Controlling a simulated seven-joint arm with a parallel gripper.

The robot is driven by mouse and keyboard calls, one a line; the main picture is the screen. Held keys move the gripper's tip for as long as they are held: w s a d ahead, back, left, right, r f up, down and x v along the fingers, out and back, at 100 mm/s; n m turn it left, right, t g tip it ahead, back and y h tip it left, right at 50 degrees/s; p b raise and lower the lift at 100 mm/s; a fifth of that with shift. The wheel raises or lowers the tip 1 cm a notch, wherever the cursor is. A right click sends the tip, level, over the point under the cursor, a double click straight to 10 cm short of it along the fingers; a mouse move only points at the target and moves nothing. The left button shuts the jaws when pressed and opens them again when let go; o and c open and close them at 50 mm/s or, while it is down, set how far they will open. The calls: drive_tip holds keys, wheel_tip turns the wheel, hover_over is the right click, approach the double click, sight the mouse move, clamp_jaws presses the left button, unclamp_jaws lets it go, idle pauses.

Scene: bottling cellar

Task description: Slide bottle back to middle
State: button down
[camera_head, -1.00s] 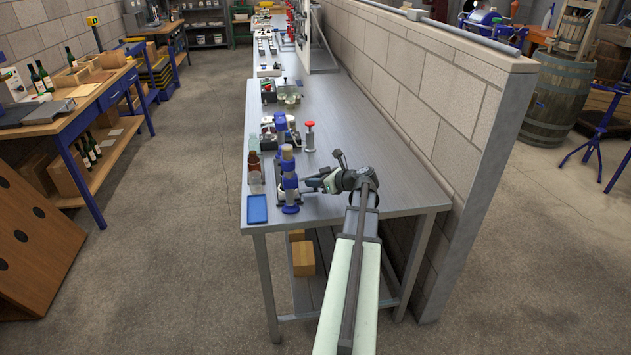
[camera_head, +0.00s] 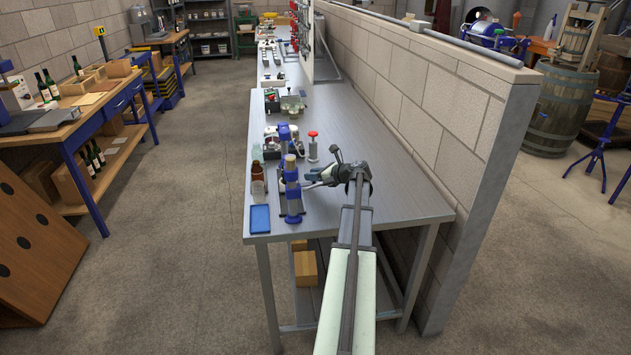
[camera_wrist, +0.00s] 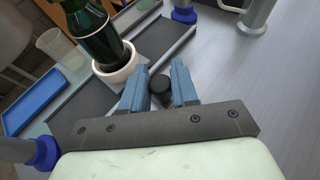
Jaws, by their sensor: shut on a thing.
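A dark green bottle (camera_wrist: 93,35) stands in a white ring holder (camera_wrist: 116,65) on a dark slide track (camera_wrist: 95,97) in the wrist view; its top is cut off there. My gripper (camera_wrist: 161,80) has its two blue-grey fingers closed around a black knob (camera_wrist: 162,88) just beside the ring. My fingers appear apart from the bottle. In the head view my gripper (camera_head: 311,181) is at the right side of a blue upright bottling device (camera_head: 291,188), low over the bench. The green bottle is hard to make out in the head view.
A blue tray (camera_head: 260,218) lies at the bench's near left corner, with a brown bottle (camera_head: 257,180) behind it. A red-topped stand (camera_head: 313,147) is beyond my gripper. The steel bench (camera_head: 385,195) is clear to the right, up to a block wall (camera_head: 440,120).

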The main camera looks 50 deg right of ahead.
drive_tip(key=c, duration=0.9)
unclamp_jaws()
drive_tip(key=v, duration=1.4)
drive_tip(key=shift+w, duration=0.1)
